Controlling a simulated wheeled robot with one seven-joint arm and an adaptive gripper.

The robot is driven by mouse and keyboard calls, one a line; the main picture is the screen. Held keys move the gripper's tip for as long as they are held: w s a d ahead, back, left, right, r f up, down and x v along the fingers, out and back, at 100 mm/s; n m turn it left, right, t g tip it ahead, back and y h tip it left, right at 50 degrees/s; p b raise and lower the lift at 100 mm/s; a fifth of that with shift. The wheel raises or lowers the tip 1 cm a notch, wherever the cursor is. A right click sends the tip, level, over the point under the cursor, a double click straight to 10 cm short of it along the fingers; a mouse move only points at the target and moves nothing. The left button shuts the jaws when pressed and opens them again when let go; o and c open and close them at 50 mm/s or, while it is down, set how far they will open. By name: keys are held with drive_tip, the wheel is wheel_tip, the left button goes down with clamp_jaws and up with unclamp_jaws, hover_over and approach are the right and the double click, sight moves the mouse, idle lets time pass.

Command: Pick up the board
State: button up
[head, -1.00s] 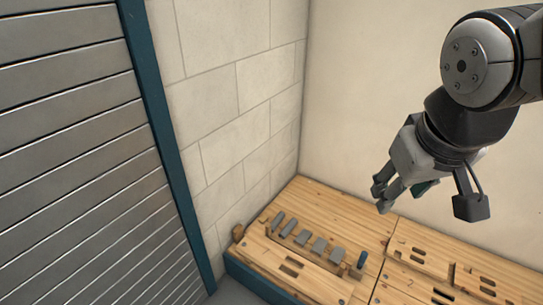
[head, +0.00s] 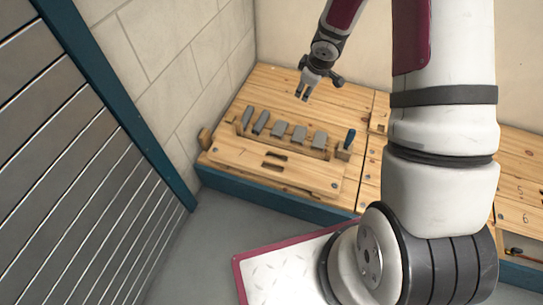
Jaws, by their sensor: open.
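A light wooden board (head: 235,158) with two dark slots lies flat on the front left of the wooden bench top. A row of grey blocks stands along its back side, and the board's exact outline there is hard to make out. My gripper (head: 320,90) is above the bench, behind and to the right of the blocks. Its fingers are apart and point down, with nothing between them. It is clear of the board.
The grey blocks (head: 279,129) sit in a wooden rack, with a blue-handled item (head: 350,138) at its right end. A slatted grey shutter (head: 60,170) with a blue post stands at left. A block wall (head: 190,60) borders the bench. Bare bench top (head: 262,85) lies behind the rack.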

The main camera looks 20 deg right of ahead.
wheel_tip(320, 180, down, 13)
drive_tip(key=a+n+y+b, duration=0.1)
drive_tip(key=a+y+b, duration=0.1)
drive_tip(key=b, duration=0.1)
drive_tip(key=n+g+y+b, duration=0.2)
drive_tip(key=b, duration=0.1)
approach(275, 162)
drive_tip(key=b+x, duration=0.2)
drive_tip(key=shift+a+f+b, duration=0.2)
drive_tip(key=shift+f+b, duration=0.1)
drive_tip(key=shift+b+x, duration=1.65)
drive_tip(key=shift+x, duration=1.35)
drive_tip(key=shift+w, duration=0.1)
drive_tip(key=shift+f, duration=0.25)
clamp_jaws()
